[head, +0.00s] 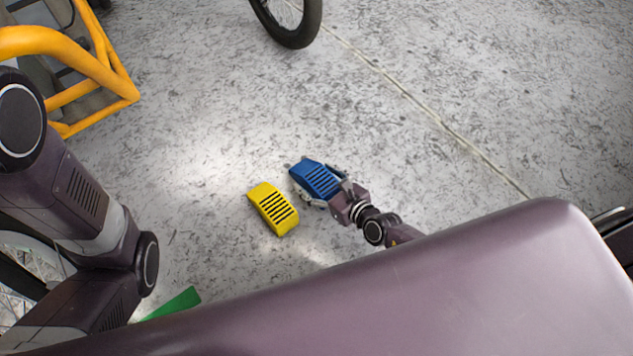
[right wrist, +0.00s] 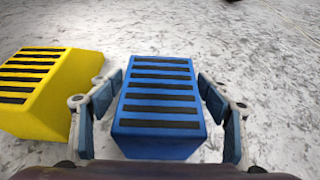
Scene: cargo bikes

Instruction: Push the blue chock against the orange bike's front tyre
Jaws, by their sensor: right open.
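The blue chock (head: 316,178) lies on the floor in the middle of the head view. My right gripper (head: 322,188) is open, with its fingers on either side of the chock. In the right wrist view the blue chock (right wrist: 160,95) fills the space between the spread fingers, with small gaps visible beside it. A black tyre (head: 290,30) shows at the top edge of the head view, well apart from the chock. An orange tubular frame (head: 85,70) is at upper left. I cannot tell whether that tyre belongs to it. My left gripper is out of sight.
A yellow chock (head: 273,208) lies just left of the blue one; it also shows in the right wrist view (right wrist: 45,85). A green piece (head: 175,304) is partly hidden at lower left. The floor between the blue chock and the top tyre is clear.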

